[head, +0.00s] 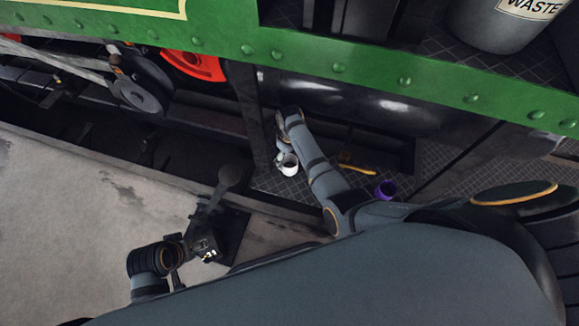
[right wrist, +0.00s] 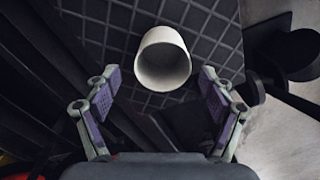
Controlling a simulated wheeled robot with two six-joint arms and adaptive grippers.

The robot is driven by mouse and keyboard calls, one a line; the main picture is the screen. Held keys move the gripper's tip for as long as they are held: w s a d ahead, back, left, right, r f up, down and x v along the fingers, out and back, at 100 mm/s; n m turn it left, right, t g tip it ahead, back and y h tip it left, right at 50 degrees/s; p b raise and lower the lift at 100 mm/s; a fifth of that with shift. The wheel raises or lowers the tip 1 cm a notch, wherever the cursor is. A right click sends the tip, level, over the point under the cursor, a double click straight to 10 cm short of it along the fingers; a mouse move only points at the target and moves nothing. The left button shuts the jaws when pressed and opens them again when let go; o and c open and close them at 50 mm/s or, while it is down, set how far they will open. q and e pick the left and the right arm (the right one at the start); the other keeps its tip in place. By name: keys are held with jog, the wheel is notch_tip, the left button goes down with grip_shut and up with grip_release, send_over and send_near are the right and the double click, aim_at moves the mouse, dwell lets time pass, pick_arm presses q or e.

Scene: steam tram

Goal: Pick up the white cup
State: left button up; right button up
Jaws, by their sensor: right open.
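The white cup (head: 289,165) stands on the dark tread-plate step, below the green beam. In the right wrist view the cup (right wrist: 163,62) shows its open rim and lies centred ahead of my fingertips. My right gripper (head: 284,149) is just above and beside the cup in the head view. In the right wrist view its two purple-padded fingers (right wrist: 160,92) are spread wide, one on each side of the cup's line, with nothing between them. My left arm shows at the lower left in the head view; its jaws are too dark to make out.
A purple cup (head: 386,189) and a yellow-handled tool (head: 357,169) lie to the right on the step. A green riveted beam (head: 330,66) runs above. A dark lever stand (head: 207,237) is at lower left. A grey waste bin (head: 503,25) is at upper right.

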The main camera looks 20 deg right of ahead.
aim_at(290, 164)
jog(key=f+b, duration=0.2)
jog(key=f, duration=0.3)
jog(key=shift+s, duration=0.2)
pick_arm(q)
jog(key=f, duration=0.1)
jog(key=f+t, duration=0.1)
jog(key=d+f, duration=0.1)
jog(key=shift+w+f+t, duration=0.1)
jog(key=shift+w+t, duration=0.25)
jog(key=shift+t, duration=0.05)
pick_arm(e)
jog(key=shift+r, duration=0.1)
